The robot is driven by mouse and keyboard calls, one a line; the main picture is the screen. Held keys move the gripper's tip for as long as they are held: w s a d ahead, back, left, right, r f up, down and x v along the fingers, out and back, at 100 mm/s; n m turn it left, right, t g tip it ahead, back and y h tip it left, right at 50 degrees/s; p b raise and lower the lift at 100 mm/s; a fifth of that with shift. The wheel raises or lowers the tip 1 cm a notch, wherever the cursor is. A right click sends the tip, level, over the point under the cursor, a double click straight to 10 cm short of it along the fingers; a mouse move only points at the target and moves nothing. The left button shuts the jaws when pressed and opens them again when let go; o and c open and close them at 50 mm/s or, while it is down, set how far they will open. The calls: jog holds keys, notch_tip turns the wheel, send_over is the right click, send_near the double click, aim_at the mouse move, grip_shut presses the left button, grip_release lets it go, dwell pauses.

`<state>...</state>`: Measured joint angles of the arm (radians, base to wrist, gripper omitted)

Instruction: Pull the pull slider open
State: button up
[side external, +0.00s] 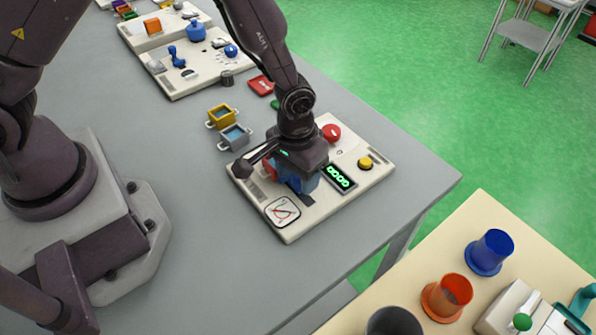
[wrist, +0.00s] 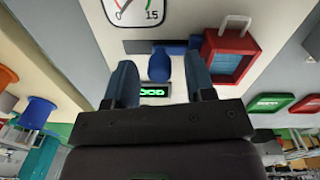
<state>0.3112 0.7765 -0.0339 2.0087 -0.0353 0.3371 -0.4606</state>
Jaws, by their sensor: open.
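A cream panel (side external: 318,212) lies on the grey table under my gripper (side external: 298,180). In the wrist view, a blue knob (wrist: 159,67) stands on the panel, beside a dark slot with a blue part; it looks like the pull slider. My gripper (wrist: 160,75) is open, its two blue-grey fingers on either side of the knob, with visible gaps. I cannot tell how deep the fingertips reach beside it. In the side view my gripper and wrist hide most of the knob. How far the slider is open cannot be told.
The panel also has a gauge (side external: 283,212), a green-lit display (side external: 340,178), a yellow button (side external: 365,163) and a red knob (side external: 331,133). A red-framed box (wrist: 228,55) stands close to the right finger. Yellow (side external: 221,116) and grey-blue (side external: 235,137) bins are beside the panel.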

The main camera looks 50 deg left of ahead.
aim_at(310, 202)
grip_shut()
jog(key=shift+d, duration=1.75)
jog(key=shift+c, duration=0.3)
grip_release()
jog(key=shift+o, duration=0.3)
jog(key=shift+a+r, duration=0.1)
notch_tip(310, 202, up, 13)
jog(key=shift+a, duration=0.2)
